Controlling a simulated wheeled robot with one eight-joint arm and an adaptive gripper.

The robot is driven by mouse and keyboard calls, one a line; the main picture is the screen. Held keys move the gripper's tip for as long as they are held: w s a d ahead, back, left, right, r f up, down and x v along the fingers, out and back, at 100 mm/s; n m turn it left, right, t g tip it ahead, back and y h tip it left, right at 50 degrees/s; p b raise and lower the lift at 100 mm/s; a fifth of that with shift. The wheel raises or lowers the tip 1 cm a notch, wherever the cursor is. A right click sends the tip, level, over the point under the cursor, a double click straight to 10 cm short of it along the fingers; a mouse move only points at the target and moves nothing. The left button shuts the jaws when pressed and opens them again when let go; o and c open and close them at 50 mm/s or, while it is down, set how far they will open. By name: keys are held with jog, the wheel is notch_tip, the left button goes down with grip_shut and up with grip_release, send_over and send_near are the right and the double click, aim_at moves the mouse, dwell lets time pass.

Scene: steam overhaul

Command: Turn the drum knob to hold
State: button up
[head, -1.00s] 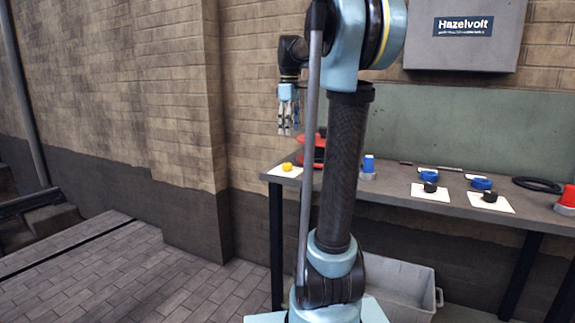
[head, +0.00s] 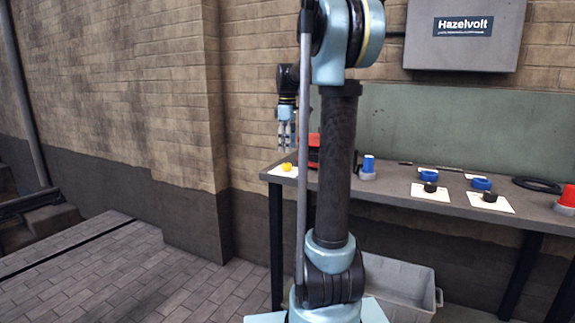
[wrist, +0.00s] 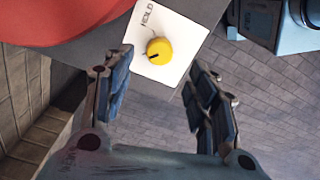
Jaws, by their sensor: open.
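A yellow knob (wrist: 159,50) with a dark pointer mark sits on a white plate (wrist: 172,21) in the wrist view. The plate carries the word HOLD above and left of the knob. The mark lies on the knob's lower left side, away from the word. In the head view the yellow knob (head: 286,167) is at the left end of the bench. My gripper (wrist: 156,88) is open and empty, with its fingers either side of the knob in the picture and not touching it. In the head view my gripper (head: 287,148) points down, above the knob.
A red object (wrist: 60,18) lies close beside the plate. The bench (head: 390,185) also bears black knobs (head: 430,187) on white plates, blue parts (head: 368,165) and a black ring (head: 537,184). A grey bin (head: 400,287) stands below. The floor at left is clear.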

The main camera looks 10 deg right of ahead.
aim_at(288, 164)
notch_tip(288, 164, down, 8)
jog(key=shift+r, duration=0.15)
jog(key=shift+c, duration=0.4)
jog(key=c, duration=1)
jog(key=shift+d, duration=0.1)
